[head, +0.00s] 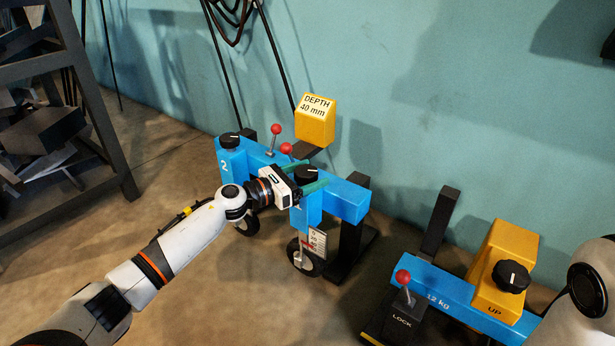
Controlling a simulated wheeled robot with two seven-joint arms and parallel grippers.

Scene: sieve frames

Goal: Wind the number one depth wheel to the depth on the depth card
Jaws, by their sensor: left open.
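The yellow depth card block (317,118) reads "DEPTH 40 mm" and stands above the blue beam (346,200). My right gripper is out of view.
A second black knob (229,140) tops the unit marked 2. Red-balled levers (275,129) stand on the beam between the units. At right are a blue bar marked 12 kg (440,297), a LOCK lever (404,278) and a yellow UP block (500,262). A dark rack stands left.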

